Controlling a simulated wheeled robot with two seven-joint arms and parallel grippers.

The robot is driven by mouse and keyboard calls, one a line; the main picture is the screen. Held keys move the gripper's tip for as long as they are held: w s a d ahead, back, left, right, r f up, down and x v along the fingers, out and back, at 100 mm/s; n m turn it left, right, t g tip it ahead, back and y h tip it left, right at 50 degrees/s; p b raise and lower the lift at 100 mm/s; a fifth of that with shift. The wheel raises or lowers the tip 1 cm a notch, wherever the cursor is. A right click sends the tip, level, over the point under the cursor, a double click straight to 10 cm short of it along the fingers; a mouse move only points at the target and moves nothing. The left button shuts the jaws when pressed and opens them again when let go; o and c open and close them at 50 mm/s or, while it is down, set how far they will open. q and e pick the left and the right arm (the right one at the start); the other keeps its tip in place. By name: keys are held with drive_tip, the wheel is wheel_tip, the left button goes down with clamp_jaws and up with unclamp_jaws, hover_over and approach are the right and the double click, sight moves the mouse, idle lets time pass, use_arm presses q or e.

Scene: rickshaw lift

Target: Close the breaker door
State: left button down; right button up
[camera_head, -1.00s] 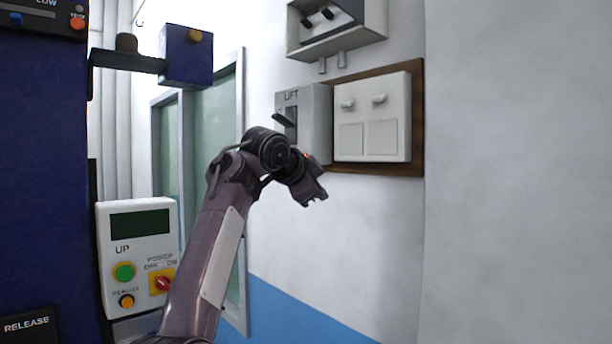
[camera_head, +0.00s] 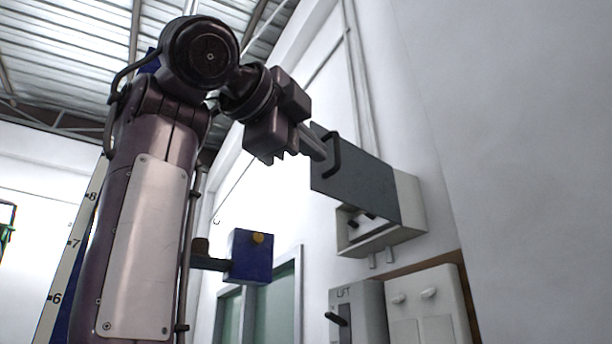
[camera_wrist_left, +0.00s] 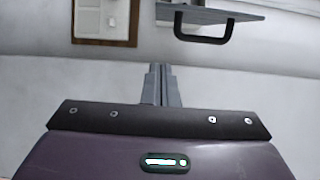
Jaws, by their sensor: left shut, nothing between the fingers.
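The breaker door (camera_head: 372,184) is a dark grey panel with a black bar handle (camera_head: 333,156). It is hinged at the top of the pale breaker box (camera_head: 411,205) and stands swung up and out. The box's lower inside with dark switches (camera_head: 362,219) shows below it. My left gripper (camera_head: 318,152) is shut and empty, with its fingertips near the handle in the head view. In the left wrist view the closed fingers (camera_wrist_left: 160,80) are apart from the door (camera_wrist_left: 222,12) and its handle (camera_wrist_left: 203,30). My right gripper is not in view.
Below the box are a grey LIFT switch box (camera_head: 357,312) and a white panel (camera_head: 427,305) on a brown board. A blue box (camera_head: 251,257) on a bracket stands left of them. The wall at the right is bare.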

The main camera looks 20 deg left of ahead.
sight(318, 178)
use_arm(q)
drive_tip(key=p+x, duration=0.2)
drive_tip(key=x, duration=0.1)
drive_tip(key=p+x, duration=0.2)
drive_tip(key=x, duration=0.2)
drive_tip(key=shift+w+a+r, duration=0.1)
drive_tip(key=shift+w+r, duration=0.15)
drive_tip(key=shift+w, duration=0.05)
drive_tip(key=a, duration=0.1)
drive_tip(key=w+a+p, duration=0.1)
drive_tip(key=a, duration=0.1)
drive_tip(key=shift+f, duration=0.15)
drive_tip(key=shift+w+a+f, duration=0.1)
drive_tip(key=shift+a, duration=0.3)
drive_tip(key=shift+d, duration=0.3)
drive_tip(key=shift+a, duration=0.1)
